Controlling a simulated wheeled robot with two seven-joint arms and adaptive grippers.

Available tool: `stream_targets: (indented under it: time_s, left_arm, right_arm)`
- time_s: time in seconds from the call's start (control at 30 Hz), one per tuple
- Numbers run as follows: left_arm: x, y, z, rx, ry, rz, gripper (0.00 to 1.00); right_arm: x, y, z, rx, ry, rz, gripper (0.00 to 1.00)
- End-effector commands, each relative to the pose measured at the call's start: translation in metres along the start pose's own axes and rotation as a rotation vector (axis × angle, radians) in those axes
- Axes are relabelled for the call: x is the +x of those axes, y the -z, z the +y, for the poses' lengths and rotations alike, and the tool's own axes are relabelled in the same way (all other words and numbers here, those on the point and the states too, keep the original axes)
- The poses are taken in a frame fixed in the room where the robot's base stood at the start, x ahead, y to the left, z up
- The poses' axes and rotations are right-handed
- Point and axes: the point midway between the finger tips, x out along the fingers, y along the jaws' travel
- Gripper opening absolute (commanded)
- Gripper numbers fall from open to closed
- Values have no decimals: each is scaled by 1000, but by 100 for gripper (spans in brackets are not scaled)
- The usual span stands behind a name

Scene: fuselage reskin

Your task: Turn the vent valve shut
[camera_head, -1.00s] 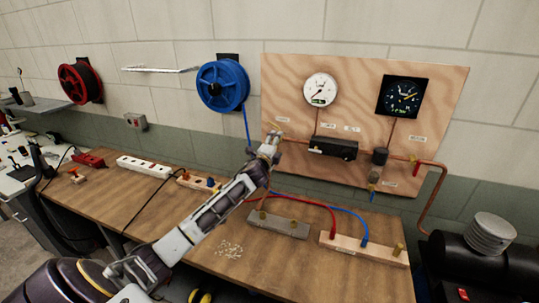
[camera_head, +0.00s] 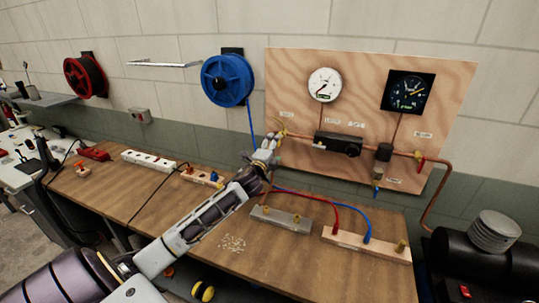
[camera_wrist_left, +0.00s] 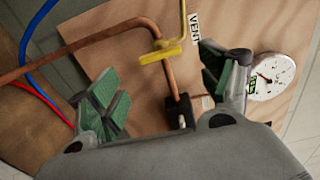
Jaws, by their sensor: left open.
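The vent valve's yellow handle (camera_wrist_left: 160,50) sits on a copper pipe in the left wrist view, beside a label reading VENT (camera_wrist_left: 194,27). In the head view the handle (camera_head: 282,128) is a small yellow shape at the left of the wooden board (camera_head: 450,90). My left gripper (camera_head: 266,147) is just below it there. In the wrist view its green-padded fingers (camera_wrist_left: 165,82) are wide apart and empty. The handle lies ahead, roughly between them, with no visible contact. My right gripper is out of view.
The board carries a white gauge (camera_head: 324,85), a black dial (camera_head: 407,92), a black box (camera_head: 338,143) and a red-handled valve (camera_head: 420,158). Blue and red hoses run to blocks on the bench (camera_head: 215,263). A blue reel (camera_head: 228,80) hangs left of the board.

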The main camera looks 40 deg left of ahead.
Motion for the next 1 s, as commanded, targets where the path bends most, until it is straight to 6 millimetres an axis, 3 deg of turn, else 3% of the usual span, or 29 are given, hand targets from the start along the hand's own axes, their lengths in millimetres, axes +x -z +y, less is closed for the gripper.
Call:
stream_targets:
  time_s: [0.5,1.0]
  left_arm:
    - [-37,0,0,0,-1,0,79]
    - [-43,0,0,0,0,0,79]
  right_arm:
    - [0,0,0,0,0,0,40]
    - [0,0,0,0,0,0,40]
